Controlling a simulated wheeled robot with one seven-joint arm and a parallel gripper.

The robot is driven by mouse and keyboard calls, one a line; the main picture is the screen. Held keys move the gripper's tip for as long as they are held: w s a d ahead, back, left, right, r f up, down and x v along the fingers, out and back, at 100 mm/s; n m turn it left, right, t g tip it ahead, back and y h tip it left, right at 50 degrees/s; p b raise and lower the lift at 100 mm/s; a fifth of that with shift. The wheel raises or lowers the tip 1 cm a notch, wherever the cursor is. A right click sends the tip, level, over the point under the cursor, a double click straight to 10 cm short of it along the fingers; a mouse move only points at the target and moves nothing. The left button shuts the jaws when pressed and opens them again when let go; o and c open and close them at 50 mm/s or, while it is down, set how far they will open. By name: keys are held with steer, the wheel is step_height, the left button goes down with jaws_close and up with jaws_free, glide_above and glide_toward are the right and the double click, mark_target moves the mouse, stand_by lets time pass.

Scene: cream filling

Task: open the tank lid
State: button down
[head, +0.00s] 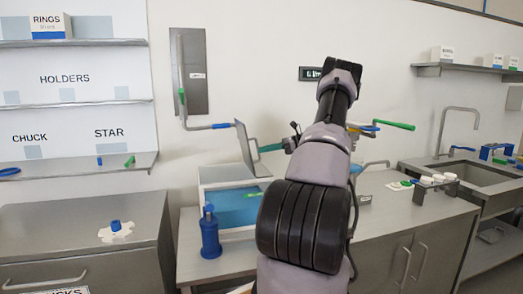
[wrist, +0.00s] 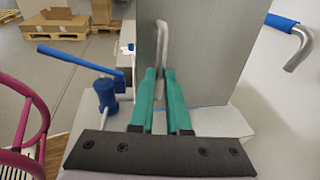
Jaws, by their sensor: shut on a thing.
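The tank (head: 221,174) is a pale box with a blue front, standing on the counter. Its lid (head: 245,146) is a grey metal plate, tilted up steeply above the tank's top. In the wrist view the lid (wrist: 208,45) stands as a broad grey panel beyond my fingers. Its bar handle (wrist: 162,42) runs down between the teal fingertips. My gripper (wrist: 160,75) is shut on this handle. In the head view my gripper (head: 264,148) reaches the lid from the right. My arm hides the tank's right side.
A wall pipe with a blue grip (head: 221,126) is close to the lid's upper left. A green-handled pipe (head: 394,125) is right of my arm. A sink (head: 470,172) lies at the far right.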

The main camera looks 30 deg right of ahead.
steer(key=shift+d+f, duration=0.1)
steer(key=shift+d, duration=0.1)
stand_by(0.3)
steer(key=c, duration=0.9)
jaws_free()
steer(key=shift+d, duration=0.1)
steer(key=v, duration=1)
steer(key=shift+s+d+f, duration=0.15)
steer(key=shift+s+d, duration=0.1)
steer(key=shift+d, duration=0.05)
